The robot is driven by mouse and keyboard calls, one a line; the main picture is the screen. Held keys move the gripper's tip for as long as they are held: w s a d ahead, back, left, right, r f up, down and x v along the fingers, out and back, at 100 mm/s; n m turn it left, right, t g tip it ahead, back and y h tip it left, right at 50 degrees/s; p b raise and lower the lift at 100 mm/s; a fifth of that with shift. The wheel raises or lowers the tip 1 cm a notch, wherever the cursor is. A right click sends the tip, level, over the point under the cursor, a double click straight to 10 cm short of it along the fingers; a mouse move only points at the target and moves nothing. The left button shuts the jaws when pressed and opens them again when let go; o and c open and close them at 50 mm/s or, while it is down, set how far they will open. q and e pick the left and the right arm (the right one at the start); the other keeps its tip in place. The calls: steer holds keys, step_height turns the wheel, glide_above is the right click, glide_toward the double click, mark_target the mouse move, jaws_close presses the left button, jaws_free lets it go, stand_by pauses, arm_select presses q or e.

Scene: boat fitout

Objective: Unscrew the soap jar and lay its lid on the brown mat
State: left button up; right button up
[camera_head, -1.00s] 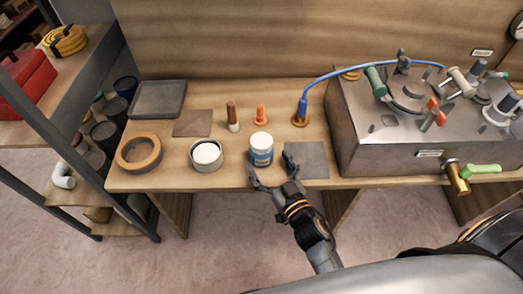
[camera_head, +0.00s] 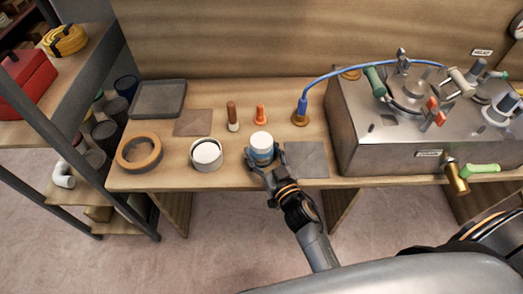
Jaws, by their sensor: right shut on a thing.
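The jar (camera_head: 261,140) with a white lid and a blue label, which I take as the soap jar, stands upright near the bench's front edge. Its white lid is on top. My right gripper (camera_head: 264,158) is shut on the jar from the front, fingers on either side of its body below the lid; they hide part of the label. The brown mat (camera_head: 193,123) lies flat and bare behind and left of the jar. My left gripper is not in view.
A white-topped round container (camera_head: 206,153) and a tape roll (camera_head: 155,151) are left of the jar. A grey mat (camera_head: 308,160) lies just right of it. An orange-tipped bottle (camera_head: 261,114) and a brown-topped one (camera_head: 232,115) stand behind. A metal unit (camera_head: 390,150) fills the right.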

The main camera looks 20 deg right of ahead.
mark_target(266, 150)
steer(key=shift+r, duration=0.1)
steer(key=shift+r, duration=0.25)
steer(key=r, duration=0.1)
steer(key=r+p, duration=0.1)
steer(key=r, duration=0.1)
steer(key=shift+s+r+p, duration=0.2)
steer(key=shift+s+p, duration=0.05)
steer(key=shift+p, duration=0.05)
steer(key=s+r, duration=0.9)
steer(key=s, duration=0.4)
steer(key=shift+s+d, duration=0.25)
steer(key=shift+s, duration=0.05)
